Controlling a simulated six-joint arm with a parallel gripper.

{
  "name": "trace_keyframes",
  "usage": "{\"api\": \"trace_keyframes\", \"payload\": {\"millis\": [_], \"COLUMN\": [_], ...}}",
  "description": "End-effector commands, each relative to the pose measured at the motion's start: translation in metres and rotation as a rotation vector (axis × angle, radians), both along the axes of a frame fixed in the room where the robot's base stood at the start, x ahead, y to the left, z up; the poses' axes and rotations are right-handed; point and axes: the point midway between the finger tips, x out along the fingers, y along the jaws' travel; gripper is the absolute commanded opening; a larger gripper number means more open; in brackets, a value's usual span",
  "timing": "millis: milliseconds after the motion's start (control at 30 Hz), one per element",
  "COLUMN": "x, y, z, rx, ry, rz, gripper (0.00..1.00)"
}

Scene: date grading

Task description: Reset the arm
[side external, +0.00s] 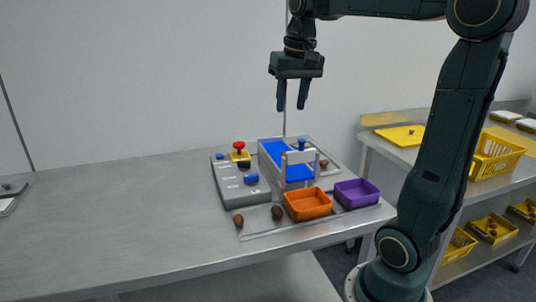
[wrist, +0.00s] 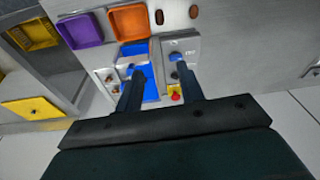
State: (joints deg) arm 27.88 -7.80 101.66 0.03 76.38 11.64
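My gripper (side external: 292,96) hangs high above the steel table, pointing down, with its two fingers apart and nothing between them. In the wrist view my gripper (wrist: 158,82) is also open and empty, with the blue-bedded machine below it. Two brown dates (side external: 238,220) (side external: 277,213) lie on the tray strip at the table's front. They also show at the top of the wrist view (wrist: 159,17) (wrist: 194,12). An orange bin (side external: 308,204) and a purple bin (side external: 357,193) stand beside each other to the right of the dates.
A grey control box (side external: 236,187) with a red button (side external: 239,146) stands next to the blue conveyor (side external: 274,158) and its grey frame. A side shelf (side external: 372,138) with yellow crates (side external: 493,157) is at the right. The table's left half (side external: 110,220) is largely clear.

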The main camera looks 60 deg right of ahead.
Motion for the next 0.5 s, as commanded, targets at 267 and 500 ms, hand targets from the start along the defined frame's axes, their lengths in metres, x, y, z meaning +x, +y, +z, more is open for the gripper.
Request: {"api": "trace_keyframes", "payload": {"millis": [267, 500], "x": [-0.032, -0.066], "y": [0.070, 0.114], "z": [-0.020, -0.047], "rx": [-0.058, -0.100], "ry": [-0.097, -0.184], "rz": [0.240, 0.438], "gripper": [0.38, 0.38]}}
